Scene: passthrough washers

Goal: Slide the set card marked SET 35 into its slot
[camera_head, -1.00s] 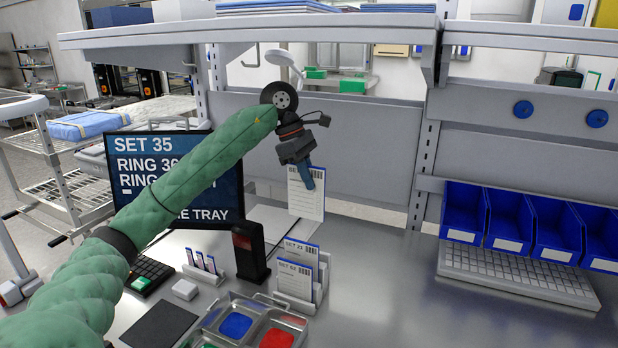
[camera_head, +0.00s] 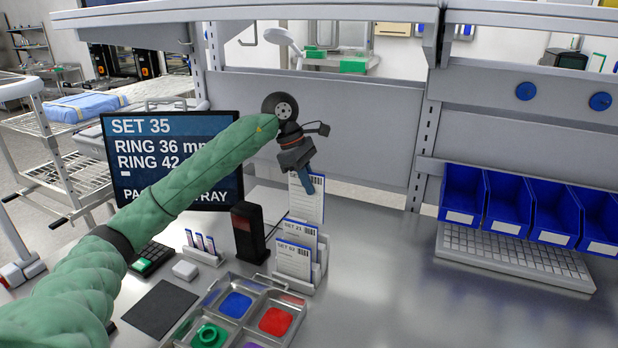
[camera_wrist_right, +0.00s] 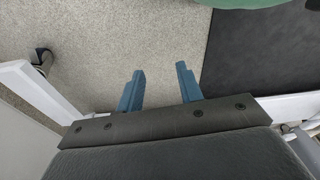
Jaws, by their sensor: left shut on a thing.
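My left gripper (camera_head: 307,182) is shut on the top of a white set card (camera_head: 310,206) with a blue edge and a barcode. The card hangs nearly upright just behind and above the card rack (camera_head: 319,268). Its lower edge meets the front cards in the picture; I cannot tell if it is in a slot. Its set number is unreadable. Two cards stand in the rack, one marked SET 21 (camera_head: 300,235) and one in front (camera_head: 293,262) with a less clear number. My right gripper (camera_wrist_right: 160,88) is open and empty over the floor in the right wrist view.
A monitor (camera_head: 140,127) reads SET 35 and ring sizes. A black upright device (camera_head: 248,232) stands left of the rack. A metal tray (camera_head: 257,296) with coloured compartments lies in front. Blue bins (camera_head: 510,205) and a keyboard-like grey rack (camera_head: 510,257) are at right. The middle-right bench is clear.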

